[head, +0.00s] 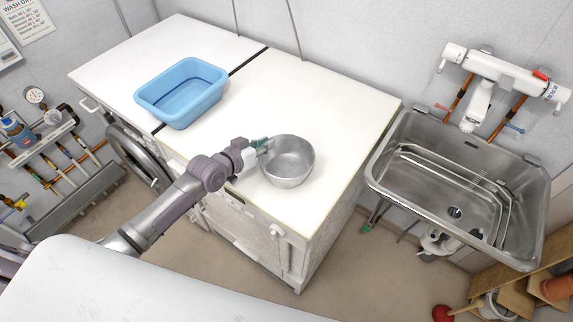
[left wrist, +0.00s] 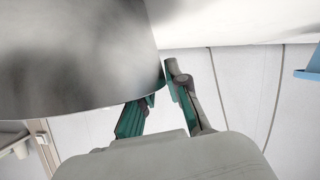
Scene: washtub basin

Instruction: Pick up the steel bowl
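The steel bowl (head: 288,162) is round and shiny. It is upright at the front of the white worktop, close to its front edge; I cannot tell if its base touches the top. My left gripper (head: 262,145) is at the bowl's left rim. In the left wrist view the bowl (left wrist: 70,55) fills the upper left. The left gripper's teal fingers (left wrist: 160,95) converge at the bowl's wall, one partly hidden behind it and one outside, and look shut on it. My right gripper is not in view.
A blue tub (head: 182,92) stands on the worktop (head: 330,110) at the back left. A steel sink (head: 460,185) with taps is on the wall at the right. The worktop behind and right of the bowl is clear.

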